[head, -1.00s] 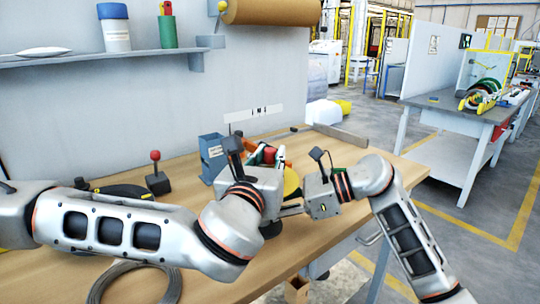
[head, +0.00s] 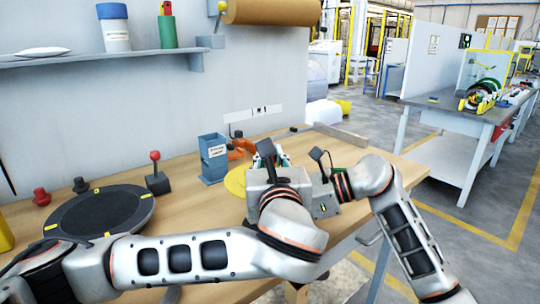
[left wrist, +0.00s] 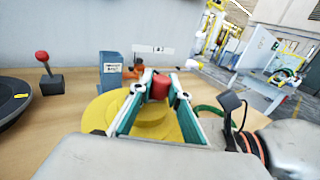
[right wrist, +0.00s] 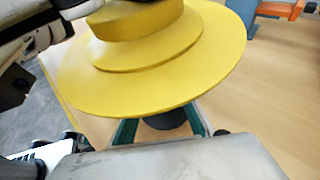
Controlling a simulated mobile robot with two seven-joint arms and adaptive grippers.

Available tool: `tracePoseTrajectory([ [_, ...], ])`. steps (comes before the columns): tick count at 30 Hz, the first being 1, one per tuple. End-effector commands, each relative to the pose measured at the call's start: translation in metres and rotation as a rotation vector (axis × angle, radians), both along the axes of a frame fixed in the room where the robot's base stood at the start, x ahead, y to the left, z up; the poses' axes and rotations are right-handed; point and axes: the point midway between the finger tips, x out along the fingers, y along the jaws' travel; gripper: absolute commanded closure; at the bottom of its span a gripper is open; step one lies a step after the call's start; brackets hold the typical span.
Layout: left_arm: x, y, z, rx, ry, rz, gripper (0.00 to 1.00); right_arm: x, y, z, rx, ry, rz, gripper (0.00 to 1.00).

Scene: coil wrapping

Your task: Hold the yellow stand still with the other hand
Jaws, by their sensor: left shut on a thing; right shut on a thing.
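The yellow stand (head: 236,181), a stepped round piece, is on the bench, largely hidden behind my left arm in the head view. The left wrist view shows its discs (left wrist: 100,112) below my left gripper (left wrist: 160,88), whose green-sided fingers are shut on a red cylinder (left wrist: 160,86) above the stand. In the right wrist view the wide yellow disc (right wrist: 150,80) fills the upper part. My right gripper (right wrist: 162,125) reaches in under its rim, shut on the stand's dark lower part (right wrist: 165,121). The exact contact there is hidden by the disc.
A blue-grey box (head: 213,158) stands behind the stand, with an orange piece (head: 240,147) beside it. A black round plate (head: 100,212) and a red-knobbed lever (head: 157,174) are on the left. Bare bench (head: 190,215) lies between plate and stand.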

Motion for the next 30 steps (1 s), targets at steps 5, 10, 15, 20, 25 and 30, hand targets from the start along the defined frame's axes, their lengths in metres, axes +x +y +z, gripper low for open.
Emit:
tracePoseTrajectory([
  [5, 0.000, 0.000, 0.001, -0.001, -0.001, 0.003, 1.00, 0.000, 0.001, 0.000, 0.000, -0.001, 0.001, 1.00],
  [10, 0.000, 0.000, 0.001, -0.001, -0.001, 0.003, 0.75, 0.000, 0.001, 0.000, 0.000, -0.002, 0.001, 1.00],
  [15, 0.000, 0.000, 0.001, 0.000, 0.000, 0.002, 0.65, 0.000, 0.001, 0.000, 0.000, -0.001, 0.000, 1.00],
  [20, 0.000, 0.000, 0.000, 0.000, 0.000, 0.003, 0.65, 0.000, 0.000, 0.000, 0.000, -0.001, 0.000, 1.00],
  [25, 0.000, 0.000, 0.009, -0.002, -0.001, 0.003, 0.65, 0.000, 0.000, 0.000, 0.000, -0.001, 0.000, 1.00],
  [30, 0.000, -0.001, 0.037, -0.003, -0.002, 0.002, 0.65, 0.000, 0.000, 0.000, 0.000, -0.001, -0.001, 1.00],
])
